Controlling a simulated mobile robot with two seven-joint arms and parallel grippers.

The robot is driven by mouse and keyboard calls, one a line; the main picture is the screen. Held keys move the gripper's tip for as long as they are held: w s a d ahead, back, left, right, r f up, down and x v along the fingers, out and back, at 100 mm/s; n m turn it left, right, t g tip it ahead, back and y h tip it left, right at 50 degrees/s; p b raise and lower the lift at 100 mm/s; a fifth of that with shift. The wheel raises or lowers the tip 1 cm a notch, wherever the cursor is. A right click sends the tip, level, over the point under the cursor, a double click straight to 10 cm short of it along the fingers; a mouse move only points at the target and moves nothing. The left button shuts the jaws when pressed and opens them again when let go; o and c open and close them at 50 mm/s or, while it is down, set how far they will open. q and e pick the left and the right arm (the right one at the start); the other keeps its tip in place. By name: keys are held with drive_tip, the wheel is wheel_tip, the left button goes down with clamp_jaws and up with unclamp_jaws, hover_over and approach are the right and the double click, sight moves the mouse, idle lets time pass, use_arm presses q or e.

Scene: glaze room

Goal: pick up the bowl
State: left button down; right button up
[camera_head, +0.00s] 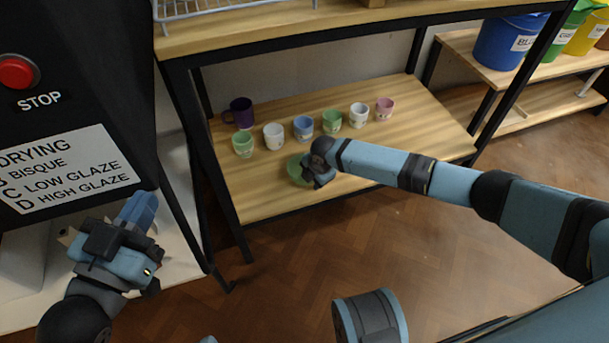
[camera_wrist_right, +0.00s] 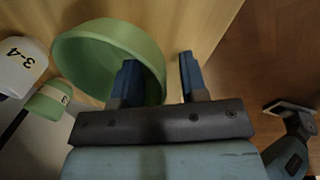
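The green bowl (camera_head: 296,168) sits on the lower wooden shelf near its front edge, partly hidden by my right gripper (camera_head: 322,176). In the right wrist view the bowl (camera_wrist_right: 90,55) fills the upper left. My right gripper (camera_wrist_right: 158,78) is open there, with nothing clamped. Its left finger overlaps the bowl's interior in the picture and its right finger is outside the right rim. I cannot tell whether either finger touches the bowl. My left gripper (camera_head: 138,212) is at the left, in front of the black machine, far from the bowl; its finger gap is unclear.
Several cups stand behind the bowl, including a green cup (camera_head: 243,144), a white cup (camera_head: 273,136), a blue cup (camera_head: 303,128) and a purple mug (camera_head: 239,113). The upper shelf (camera_head: 250,30) overhangs the lower shelf. Black frame legs flank it. Open floor (camera_head: 400,250) lies in front.

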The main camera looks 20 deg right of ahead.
drive_tip(key=shift+r, duration=0.1)
clamp_jaws()
